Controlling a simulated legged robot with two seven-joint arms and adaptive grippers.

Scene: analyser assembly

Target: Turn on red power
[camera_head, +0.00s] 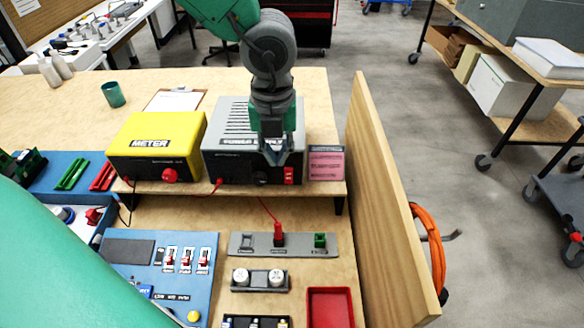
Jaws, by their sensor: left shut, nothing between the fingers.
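The grey power supply box (225,165) stands on the raised wooden shelf, with vent slots on top and a partly covered label. A red power switch (289,175) sits at the right end of its front face. A dark knob (261,179) is left of the switch. My left gripper (275,158) points down in front of the box's upper front, its fingers together and empty. The fingertips are above and slightly left of the red switch and look apart from it. The gripper hides part of the box's top and label. My right gripper is not in view.
A yellow meter box (150,140) stands left of the power supply, and a pink note card (326,163) stands to its right. An upright wooden panel (385,210) bounds the bench's right side. Below are a grey socket strip (300,246) and a red tray (330,307).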

